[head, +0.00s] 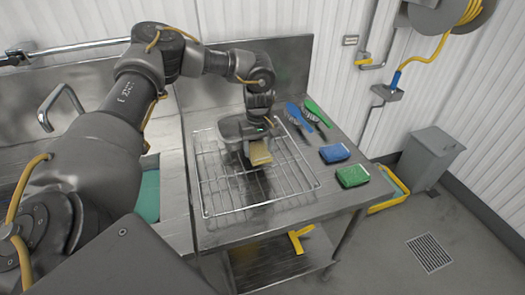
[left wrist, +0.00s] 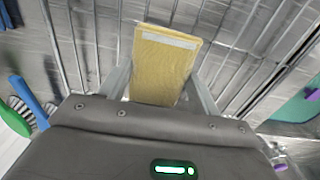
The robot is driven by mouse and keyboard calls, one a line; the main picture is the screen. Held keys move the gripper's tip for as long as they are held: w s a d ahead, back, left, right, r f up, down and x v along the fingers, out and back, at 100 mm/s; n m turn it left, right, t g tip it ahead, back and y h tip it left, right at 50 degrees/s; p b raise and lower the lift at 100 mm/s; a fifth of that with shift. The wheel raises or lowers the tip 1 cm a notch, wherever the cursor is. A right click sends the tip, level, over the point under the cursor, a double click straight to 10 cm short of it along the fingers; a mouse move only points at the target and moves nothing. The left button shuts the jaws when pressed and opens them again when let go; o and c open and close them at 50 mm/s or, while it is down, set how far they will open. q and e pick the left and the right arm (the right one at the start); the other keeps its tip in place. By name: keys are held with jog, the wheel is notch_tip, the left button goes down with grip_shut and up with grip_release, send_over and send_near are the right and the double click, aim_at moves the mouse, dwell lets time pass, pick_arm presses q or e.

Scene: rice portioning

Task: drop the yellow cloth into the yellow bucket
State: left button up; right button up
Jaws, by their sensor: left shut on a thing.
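The yellow cloth (head: 260,154) is a folded, flat block with a pale strip along one edge. My left gripper (head: 251,152) is shut on it and holds it over the wire rack (head: 208,196). In the left wrist view the cloth (left wrist: 165,65) stands between the two fingers. I cannot tell whether it touches the rack. A yellow container, which looks like the yellow bucket (head: 391,203), is on the floor at the right, beyond the table edge and partly hidden by it; something green shows in it. My right gripper is not in view.
A grey bin (head: 431,157) stands by the yellow container. A yellow tool (head: 299,239) is on the lower shelf.

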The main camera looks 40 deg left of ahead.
aim_at(259, 151)
pick_arm(q)
jog(key=shift+w+d+f, duration=0.15)
jog(key=shift+d+f, duration=0.05)
jog(key=shift+f, duration=0.25)
jog(key=shift+w+d+f, duration=0.15)
jog(key=shift+f, duration=0.3)
jog(key=shift+s+r, duration=0.35)
jog(key=shift+s, duration=0.1)
jog(key=shift+s+a, duration=0.25)
jog(key=shift+w+f, duration=0.1)
jog(key=shift+f, duration=0.1)
jog(key=o, duration=0.9)
jog(key=shift+w+d, duration=0.1)
jog(key=shift+w, duration=0.1)
jog(key=shift+o, duration=0.2)
jog(key=shift+s, duration=0.1)
jog(key=shift+r, duration=0.4)
notch_tip(259, 151, up, 12)
jog(key=shift+f+b, duration=0.25)
jog(key=shift+b, duration=0.2)
